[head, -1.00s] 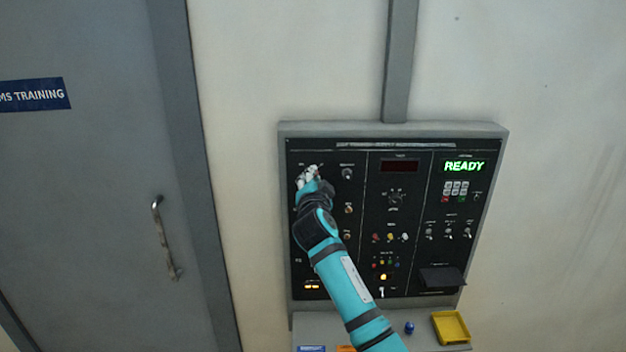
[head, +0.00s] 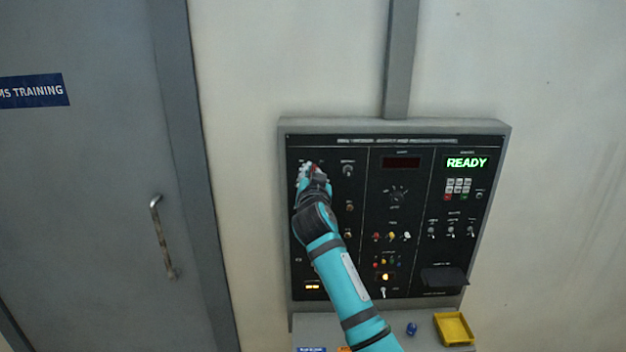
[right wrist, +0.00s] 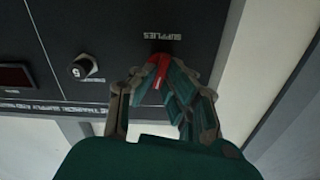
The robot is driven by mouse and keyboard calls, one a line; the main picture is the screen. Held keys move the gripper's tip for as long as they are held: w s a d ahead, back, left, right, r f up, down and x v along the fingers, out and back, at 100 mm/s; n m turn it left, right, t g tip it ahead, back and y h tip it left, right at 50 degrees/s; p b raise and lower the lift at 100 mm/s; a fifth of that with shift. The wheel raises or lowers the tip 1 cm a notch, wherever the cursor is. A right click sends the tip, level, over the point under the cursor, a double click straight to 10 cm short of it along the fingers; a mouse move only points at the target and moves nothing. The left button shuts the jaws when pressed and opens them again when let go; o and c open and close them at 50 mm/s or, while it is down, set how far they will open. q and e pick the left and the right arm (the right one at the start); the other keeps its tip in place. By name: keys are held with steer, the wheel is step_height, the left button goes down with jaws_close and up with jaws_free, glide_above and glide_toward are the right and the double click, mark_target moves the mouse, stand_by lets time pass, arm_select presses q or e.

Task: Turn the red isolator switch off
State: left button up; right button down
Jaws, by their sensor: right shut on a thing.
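The red isolator switch (right wrist: 160,66) shows in the right wrist view as a red handle on the black panel, below the word SUPPLIES. My right gripper (right wrist: 150,80) is shut on the handle, with its fingers on both sides of it. In the head view my right gripper (head: 312,172) is at the upper left of the control panel (head: 420,215). A little red (head: 314,168) shows between its fingers there; most of the switch is hidden. My left gripper is not in view.
A rotary knob (right wrist: 82,66) sits beside the switch in the right wrist view. The panel's green display (head: 467,163) reads READY. A yellow tray (head: 454,328) and a blue object (head: 411,329) rest on the ledge below. A grey door (head: 90,200) is at the left.

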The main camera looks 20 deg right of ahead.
steer(key=n+p, duration=0.1)
steer(key=n, duration=1)
steer(key=shift+a+f+n, duration=0.1)
steer(key=shift+a+n, duration=0.05)
steer(key=shift+n, duration=0.15)
stand_by(0.4)
steer(key=c, duration=1.4)
jaws_free()
steer(key=v, duration=1.2)
